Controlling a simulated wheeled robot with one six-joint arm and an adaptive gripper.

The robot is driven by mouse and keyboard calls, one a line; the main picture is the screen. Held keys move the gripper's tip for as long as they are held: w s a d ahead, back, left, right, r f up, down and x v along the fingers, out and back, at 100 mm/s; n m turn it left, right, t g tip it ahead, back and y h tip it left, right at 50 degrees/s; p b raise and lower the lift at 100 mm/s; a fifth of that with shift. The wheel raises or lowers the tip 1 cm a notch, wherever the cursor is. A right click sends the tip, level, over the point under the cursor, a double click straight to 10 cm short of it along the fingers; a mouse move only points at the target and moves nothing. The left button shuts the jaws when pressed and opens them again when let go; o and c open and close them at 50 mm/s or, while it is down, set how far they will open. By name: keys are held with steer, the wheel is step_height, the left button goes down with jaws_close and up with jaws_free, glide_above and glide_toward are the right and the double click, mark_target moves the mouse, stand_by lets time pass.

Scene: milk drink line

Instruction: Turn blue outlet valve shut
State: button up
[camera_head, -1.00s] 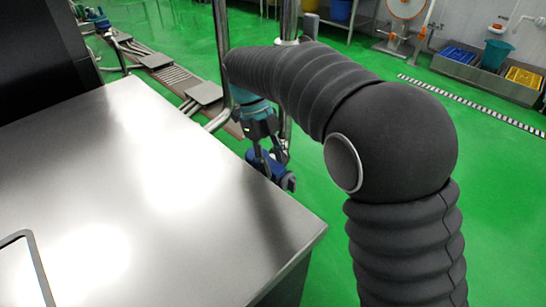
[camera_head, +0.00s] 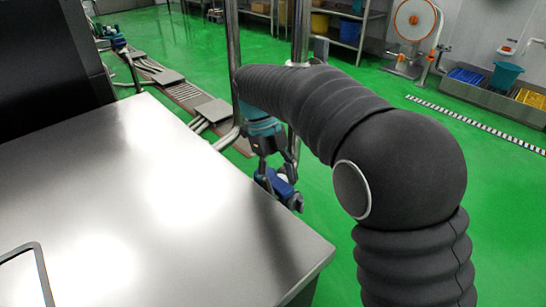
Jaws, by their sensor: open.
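The blue outlet valve (camera_head: 283,188) is a small blue part low beside the right edge of the steel table, close to the upright pipes. My gripper (camera_head: 274,165) hangs from the end of my dark arm just above it, its dark fingers pointing down around or beside the blue part. The fingers are open. I cannot tell whether they touch the valve. The table edge hides part of the valve's surroundings, and its handle angle is hard to read.
A steel table (camera_head: 150,190) fills the left, its edge close to my gripper. Upright steel pipes (camera_head: 233,60) stand behind. A grated floor drain (camera_head: 180,92) runs across the green floor (camera_head: 330,240). A hose reel (camera_head: 413,20), blue bucket (camera_head: 506,76) and shelves are far back.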

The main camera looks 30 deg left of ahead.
steer(key=v, duration=1.1)
stand_by(0.4)
